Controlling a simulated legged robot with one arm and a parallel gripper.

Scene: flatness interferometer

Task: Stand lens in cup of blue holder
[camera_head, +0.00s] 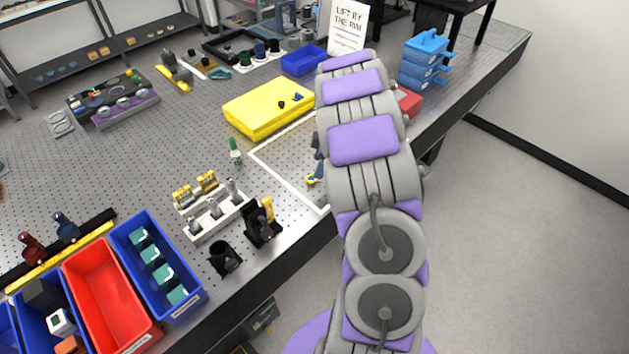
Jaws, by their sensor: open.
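I cannot make out the lens for certain in this view. A small dark blue upright piece (260,50) stands in a row at the back, on a white mat, and may be the blue holder; its cup is too small to tell. A second bluish piece (274,45) stands beside it to the right. My arm crosses the right-centre of the view and hides part of the table.
A yellow case (268,105) lies mid-table, left of my arm. A white-outlined area (285,158) lies partly behind the arm, with a small yellow-and-blue item (313,180). Red (104,298) and blue (181,309) bins stand front left. Blue boxes (424,58) are stacked right.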

